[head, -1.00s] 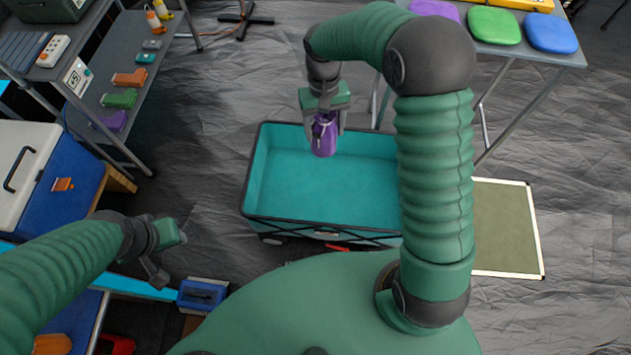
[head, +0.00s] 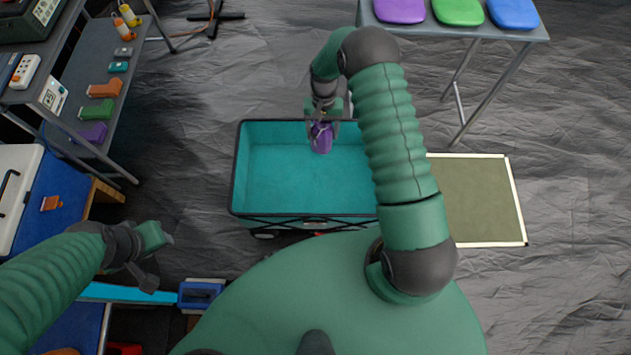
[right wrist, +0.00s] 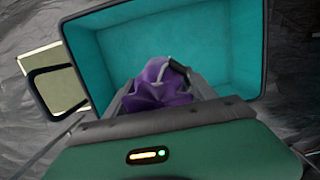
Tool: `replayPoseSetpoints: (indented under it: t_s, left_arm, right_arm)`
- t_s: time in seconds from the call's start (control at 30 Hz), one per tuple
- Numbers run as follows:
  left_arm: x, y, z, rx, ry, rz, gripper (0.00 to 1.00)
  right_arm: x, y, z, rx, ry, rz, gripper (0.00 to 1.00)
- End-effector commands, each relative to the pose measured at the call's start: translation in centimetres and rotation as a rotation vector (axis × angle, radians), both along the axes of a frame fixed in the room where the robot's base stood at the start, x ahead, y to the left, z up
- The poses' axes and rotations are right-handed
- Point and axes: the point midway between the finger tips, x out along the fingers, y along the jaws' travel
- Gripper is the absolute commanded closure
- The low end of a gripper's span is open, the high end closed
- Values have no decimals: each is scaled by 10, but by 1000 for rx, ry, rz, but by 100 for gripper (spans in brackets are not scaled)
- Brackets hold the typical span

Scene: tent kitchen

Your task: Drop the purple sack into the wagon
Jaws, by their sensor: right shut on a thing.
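The purple sack (head: 321,138) is between the fingers of my right gripper (head: 322,122), which is shut on it. The sack hangs over the teal wagon (head: 270,180), near its far side. In the right wrist view the sack (right wrist: 158,84) shows gathered between the fingers, with the wagon's open inside (right wrist: 225,45) behind it. The wagon's visible floor is empty; my right arm hides its right end. My left gripper (head: 155,262) is at the lower left, apart from the wagon, with its fingers spread and nothing between them.
A table with coloured pads (head: 458,10) stands at the back right. A green mat with a pale border (head: 475,200) lies right of the wagon. Shelves with small items (head: 95,110) and a cooler (head: 50,205) stand at the left. Bare grey floor lies between.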

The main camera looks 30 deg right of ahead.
Motion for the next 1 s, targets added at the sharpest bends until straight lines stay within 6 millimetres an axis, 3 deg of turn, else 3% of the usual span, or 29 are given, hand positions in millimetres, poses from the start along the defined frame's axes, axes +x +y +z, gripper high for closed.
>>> replayPoseSetpoints:
  t_s: [0.23, 0.27, 0.43, 0.77, 0.87, 1.0]
  left_arm:
    - [0, 0, 0, 0, -1, 0, 64]
    - [0, 0, 0, 0, -1, 0, 64]
    - [0, 0, 0, 0, -1, 0, 64]
    - [0, 0, 0, 0, -1, 0, 64]
    - [0, 0, 3, 0, -1, 0, 64]
    - [0, 0, 9, 0, -1, 0, 64]
  right_arm:
    - [1, 0, 0, -1, -2, 1, 87]
    - [1, 0, 0, 0, -1, 1, 32]
    - [1, 0, 0, 0, -1, 1, 10]
    - [1, 0, 2, 0, -1, 1, 10]
    - [3, -1, 15, -1, -3, 1, 10]
    - [9, -5, 51, -2, -6, 2, 10]
